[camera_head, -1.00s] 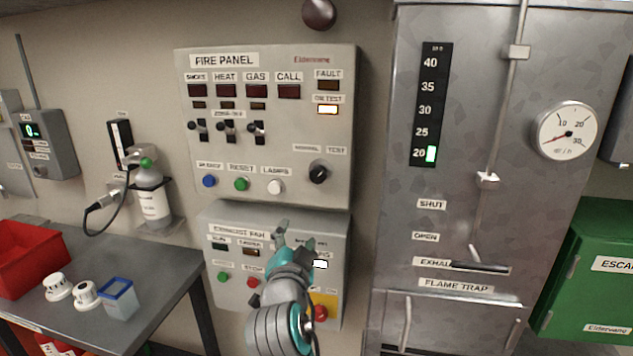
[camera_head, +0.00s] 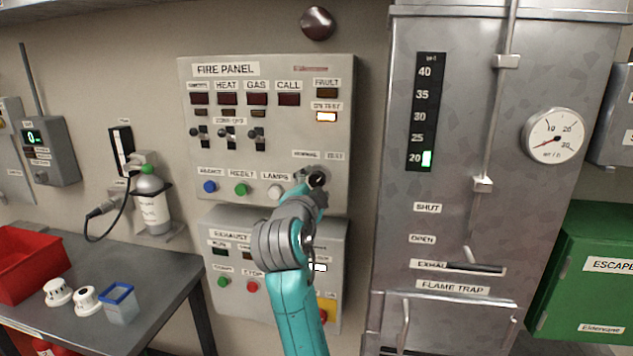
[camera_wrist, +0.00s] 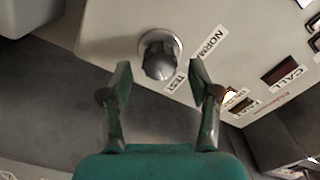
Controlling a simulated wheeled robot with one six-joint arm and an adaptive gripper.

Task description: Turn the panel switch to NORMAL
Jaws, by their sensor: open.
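The fire panel (camera_head: 330,130) is a grey box on the wall. Its rotary switch (camera_head: 318,178) is a dark knob under the NORMAL and TEST labels, partly hidden by my gripper (camera_head: 312,182) in the head view. In the wrist view the knob (camera_wrist: 160,62) sits on a round plate, with the NORMAL label (camera_wrist: 212,42) and the TEST label (camera_wrist: 174,84) beside it. My gripper (camera_wrist: 160,85) is open, its two fingers apart on either side of the knob's line. No contact with the knob shows. The ON TEST lamp (camera_head: 326,117) is lit.
The LAMPS button (camera_head: 276,192) is close left of the gripper. The exhaust fan panel (camera_head: 225,285) lies below, partly behind my arm. A metal cabinet (camera_head: 400,270) stands to the right. A bench (camera_head: 165,290) with a red bin (camera_head: 35,265) is at left.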

